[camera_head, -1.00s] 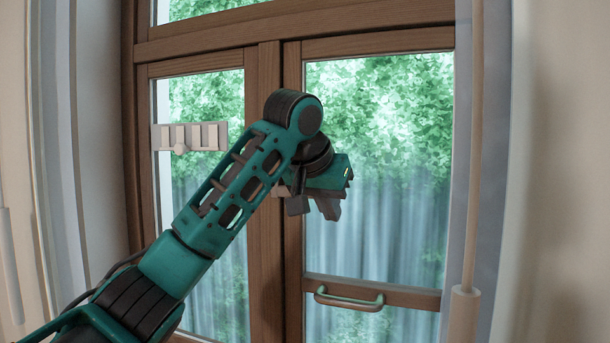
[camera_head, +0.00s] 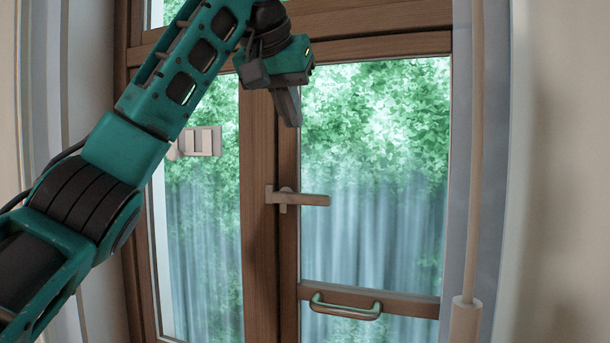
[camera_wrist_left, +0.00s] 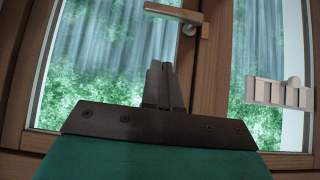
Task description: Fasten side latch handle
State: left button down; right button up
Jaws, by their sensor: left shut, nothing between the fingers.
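The side latch handle (camera_head: 308,200) is a pale metal lever on the wooden frame between the two window panes. Its lever lies horizontal and points right in the head view. It also shows upside down at the top of the left wrist view (camera_wrist_left: 172,13). My left gripper (camera_head: 293,120) is shut and empty, above the handle and apart from it, in front of the upper frame. Its closed fingers (camera_wrist_left: 161,82) point toward the handle in the left wrist view, with a gap between. My right gripper is in neither view.
A curved pull handle (camera_head: 345,308) sits on the lower crossbar of the right pane. A pale panel with a knob (camera_head: 205,141) is at the left pane, partly covered by my arm. A vertical rod (camera_head: 473,170) stands at the right. Space around the latch handle is clear.

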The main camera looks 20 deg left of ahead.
pick_arm(q)
send_over(311, 194)
jog(key=s, duration=0.2)
notch_tip(311, 194, down, 7)
jog(key=f+p, duration=0.1)
jog(key=f, duration=0.3)
jog(key=shift+a, duration=0.2)
jog(key=shift+f, duration=0.15)
jog(key=shift+d+f+y+b, duration=0.15)
jog(key=shift+y+b, duration=0.25)
jog(key=shift+b, duration=0.1)
